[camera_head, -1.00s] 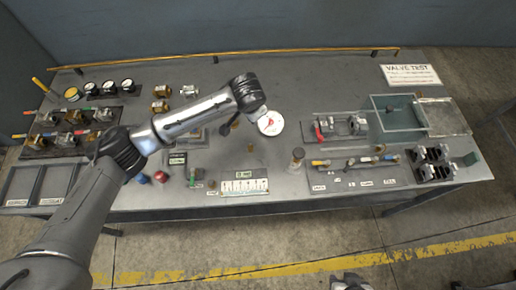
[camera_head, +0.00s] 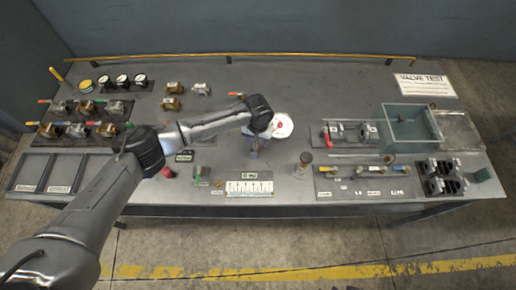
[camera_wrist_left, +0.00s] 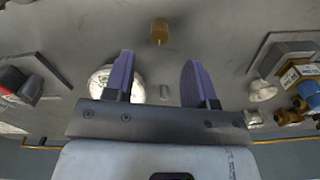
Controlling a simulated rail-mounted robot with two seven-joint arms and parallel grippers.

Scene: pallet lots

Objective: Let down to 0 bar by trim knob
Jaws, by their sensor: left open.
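The white round gauge (camera_head: 284,126) lies on the bench beside my left gripper (camera_head: 255,151). Its needle reading is too small to tell. In the left wrist view the gauge (camera_wrist_left: 98,82) is partly behind one finger. My left gripper (camera_wrist_left: 160,78) is open, with two purple fingers and nothing held. A small brass cylindrical knob (camera_wrist_left: 159,32) stands beyond the fingertips, apart from them. A small grey stub (camera_wrist_left: 164,92) shows between the fingers. I cannot tell for certain which is the trim knob. My right gripper is not in view.
A scale card (camera_head: 249,188) lies in front. Valves (camera_head: 85,107) and black gauges (camera_head: 122,81) stand at left. A valve fixture (camera_head: 350,133) and glass-walled box (camera_head: 410,125) are at right. The bench behind the white gauge is clear.

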